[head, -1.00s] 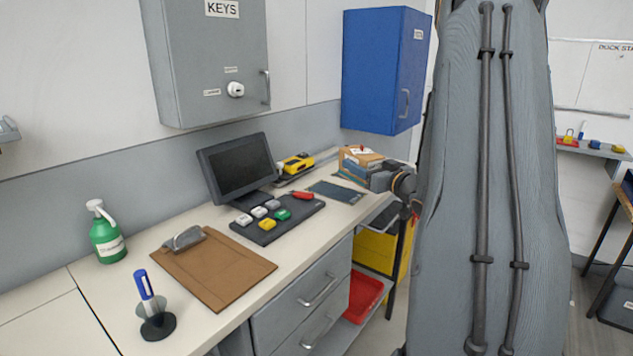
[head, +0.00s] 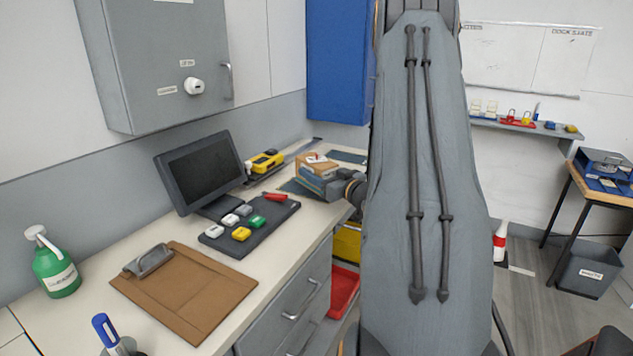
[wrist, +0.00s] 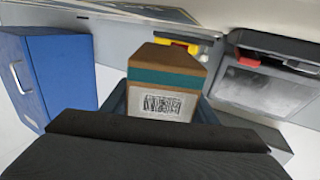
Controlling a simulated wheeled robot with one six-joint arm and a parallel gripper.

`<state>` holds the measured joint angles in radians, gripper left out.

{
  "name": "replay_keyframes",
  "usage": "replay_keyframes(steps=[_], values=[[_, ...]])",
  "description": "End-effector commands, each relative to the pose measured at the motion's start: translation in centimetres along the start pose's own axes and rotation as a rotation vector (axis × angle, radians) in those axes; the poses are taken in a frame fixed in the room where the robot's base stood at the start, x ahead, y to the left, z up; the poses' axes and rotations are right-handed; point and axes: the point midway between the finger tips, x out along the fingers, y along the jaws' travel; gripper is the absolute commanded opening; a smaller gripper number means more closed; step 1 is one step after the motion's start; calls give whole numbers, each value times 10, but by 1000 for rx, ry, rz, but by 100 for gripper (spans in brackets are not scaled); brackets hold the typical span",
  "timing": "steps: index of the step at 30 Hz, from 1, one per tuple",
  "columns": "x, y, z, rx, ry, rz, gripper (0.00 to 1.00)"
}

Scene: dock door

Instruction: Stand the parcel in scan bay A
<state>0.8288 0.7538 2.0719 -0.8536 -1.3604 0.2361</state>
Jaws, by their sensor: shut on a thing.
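The parcel (head: 318,164) is a small brown box with a teal band, and its barcode label faces the camera in the wrist view (wrist: 162,103). My gripper (head: 315,180) is shut on it, with blue-grey fingers beside the box over the back of the counter. In the head view I cannot tell whether the parcel touches the counter. A dark blue mat (head: 291,187) shows to the parcel's left, and another (head: 346,157) lies beyond it. No bay letter is readable, so I cannot tell which is scan bay A. My arm hides part of the counter's right end.
A monitor (head: 201,172), a keypad (head: 249,222) and a yellow tool (head: 265,161) stand near the parcel. A clipboard (head: 183,292) and green bottle (head: 54,262) are nearer. A blue cabinet (head: 335,65) hangs above the counter. Open floor (head: 545,290) lies to the right.

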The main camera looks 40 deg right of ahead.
Motion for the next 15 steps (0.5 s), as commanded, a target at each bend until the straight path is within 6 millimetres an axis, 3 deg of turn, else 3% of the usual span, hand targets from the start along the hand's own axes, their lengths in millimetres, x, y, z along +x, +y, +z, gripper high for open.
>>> replay_keyframes(steps=[8, 15], values=[[0, 0, 32, 3, -1, 0, 20], [0, 0, 36, 0, 1, 1, 20]])
